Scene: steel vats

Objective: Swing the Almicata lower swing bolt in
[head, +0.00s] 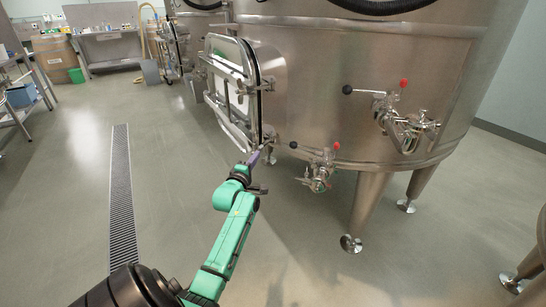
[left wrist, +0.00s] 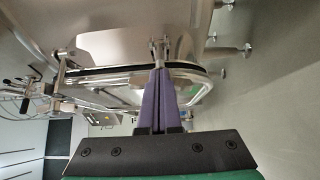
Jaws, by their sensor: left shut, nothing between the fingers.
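The steel vat (head: 300,90) fills the upper right of the head view; no name on it is legible. Its manway door (head: 216,100), a framed hatch, stands on the vat's left side. My left gripper (head: 262,152) is at the door's lower right corner. In the left wrist view the gripper's purple fingers (left wrist: 158,72) are together with nothing between them. A small metal fitting, apparently the lower swing bolt (left wrist: 158,46), lies right at the fingertips; I cannot tell whether they touch. The fingers partly hide it. My right gripper is not in view.
Valves with red and black knobs (head: 322,170) stick out just right of my left gripper, and another valve set (head: 405,118) sits higher right. A vat leg (head: 367,205) stands below. The floor around the drain grate (head: 121,190) is clear.

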